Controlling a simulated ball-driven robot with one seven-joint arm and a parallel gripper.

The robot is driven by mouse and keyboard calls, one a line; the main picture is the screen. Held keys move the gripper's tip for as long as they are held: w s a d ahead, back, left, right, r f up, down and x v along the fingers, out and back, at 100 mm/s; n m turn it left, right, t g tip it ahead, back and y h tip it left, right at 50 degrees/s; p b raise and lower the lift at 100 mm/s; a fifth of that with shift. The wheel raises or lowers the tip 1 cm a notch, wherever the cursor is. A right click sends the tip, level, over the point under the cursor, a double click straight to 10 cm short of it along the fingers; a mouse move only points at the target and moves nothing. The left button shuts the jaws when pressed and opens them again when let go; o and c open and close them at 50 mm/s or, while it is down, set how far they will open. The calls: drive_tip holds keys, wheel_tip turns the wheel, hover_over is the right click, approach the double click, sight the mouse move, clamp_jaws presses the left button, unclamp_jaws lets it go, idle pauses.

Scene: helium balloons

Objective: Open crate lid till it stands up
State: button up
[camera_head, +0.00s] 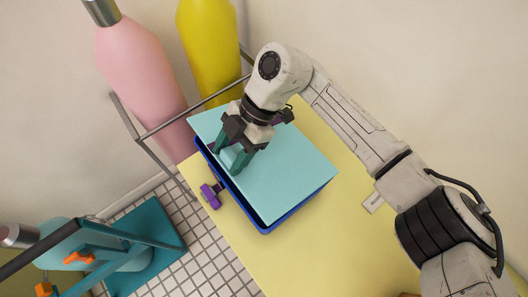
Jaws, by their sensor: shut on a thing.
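A blue crate (272,226) with a light turquoise lid (290,175) sits on a yellow table. A narrow dark gap shows between the lid and the crate rim along the lower left side, so the lid looks slightly raised or offset there. My gripper (233,162) reaches down over the lid's left edge from above. Its teal fingers are shut on a light tab or handle at that edge of the lid. The fingers partly hide the gripped part, and the crate's inside is hidden by the lid.
The yellow tabletop (325,240) has free room right of and below the crate. A purple object (210,196) is beside the crate. A pink cylinder (140,65) and a yellow cylinder (210,40) stand behind a metal rail. A teal cart (150,235) is at lower left.

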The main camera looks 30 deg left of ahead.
drive_tip(key=shift+s+r+v, duration=0.1)
drive_tip(key=shift+s+v, duration=0.05)
drive_tip(key=shift+v, duration=0.75)
drive_tip(key=shift+s+r+v, duration=0.1)
drive_tip(key=shift+r+v, duration=0.05)
drive_tip(key=shift+v, duration=0.75)
drive_tip(key=shift+a, duration=0.15)
drive_tip(key=shift+v, duration=1.75)
drive_tip(key=shift+w, duration=0.1)
drive_tip(key=shift+w+v, duration=0.2)
drive_tip(key=shift+v, duration=1.55)
drive_tip(key=shift+f, duration=0.15)
